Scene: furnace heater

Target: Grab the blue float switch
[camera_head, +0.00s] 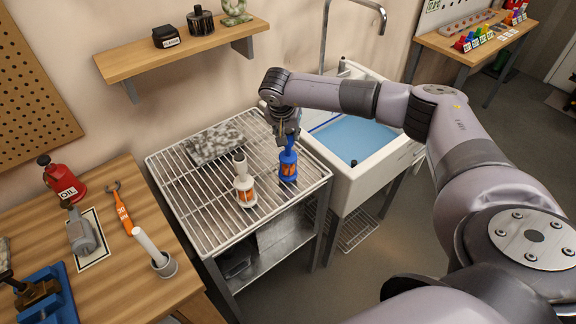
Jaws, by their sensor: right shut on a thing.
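The blue float switch (287,166) stands upright on the wire rack table (217,220), near its right edge beside the sink. It has a blue body with an orange middle. My right gripper (288,137) comes down from above and is shut on its top; the fingertips are small and partly hidden. A white float switch (244,184) with an orange middle stands just left of the blue one. My left gripper is not in view.
A grey speckled block (215,143) lies at the rack's back. A sink (348,172) with blue water is at the right. A wooden bench (128,267) at the left holds a red oil can (65,181), an orange wrench (121,209) and a vise. A wall shelf (180,50) hangs above.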

